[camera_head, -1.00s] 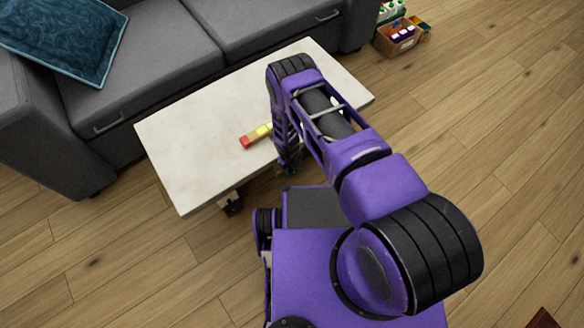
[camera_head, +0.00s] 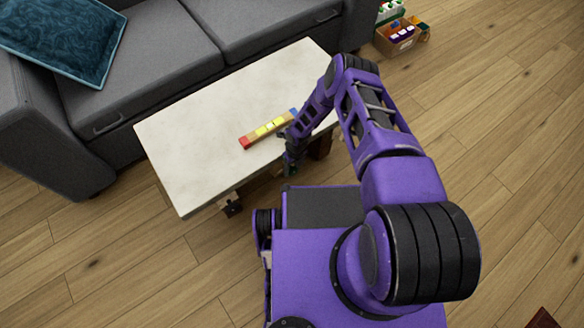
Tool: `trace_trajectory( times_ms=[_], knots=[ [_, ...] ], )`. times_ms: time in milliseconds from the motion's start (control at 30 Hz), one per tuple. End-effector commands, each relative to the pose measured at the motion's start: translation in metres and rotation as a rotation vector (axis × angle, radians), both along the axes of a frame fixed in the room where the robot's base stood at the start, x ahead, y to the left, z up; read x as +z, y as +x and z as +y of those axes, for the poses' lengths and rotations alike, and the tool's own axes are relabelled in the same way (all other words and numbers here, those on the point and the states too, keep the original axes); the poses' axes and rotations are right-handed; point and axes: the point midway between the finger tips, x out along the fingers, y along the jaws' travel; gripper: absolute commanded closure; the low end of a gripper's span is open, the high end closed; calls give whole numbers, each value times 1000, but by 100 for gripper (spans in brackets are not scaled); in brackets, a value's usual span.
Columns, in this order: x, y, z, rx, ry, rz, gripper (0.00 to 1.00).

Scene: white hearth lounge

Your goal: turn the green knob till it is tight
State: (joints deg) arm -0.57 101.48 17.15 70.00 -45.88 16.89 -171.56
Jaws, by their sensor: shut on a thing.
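My gripper (camera_head: 291,166) points down at the front edge of the white table (camera_head: 190,150), right of its middle. It is shut on the green knob, of which only a small dark green trace (camera_head: 292,172) shows at the fingertips. The fingers and my wrist hide most of the knob. How far it is turned cannot be told from here.
A strip of coloured blocks (camera_head: 262,131), red to yellow with a blue end, lies on the table just behind my gripper. A grey sofa (camera_head: 180,60) stands behind the table. A box of bottles (camera_head: 398,40) is on the floor at the back right.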

Motion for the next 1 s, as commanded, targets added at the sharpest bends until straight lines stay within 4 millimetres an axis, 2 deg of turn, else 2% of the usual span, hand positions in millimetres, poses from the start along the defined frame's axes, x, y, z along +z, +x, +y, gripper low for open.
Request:
trace_trajectory(
  times_ms=[33, 633, 667, 800, 1000],
  knots=[
    [-5, -13, 2, -4, 17, 32, 100],
    [-1, -6, 2, -2, 60, 46, 100],
    [-1, -6, 2, -2, 60, 46, 46],
    [-1, -4, 1, -3, 59, 43, 21],
    [0, -1, 0, -3, 57, 38, 20]
  ],
)
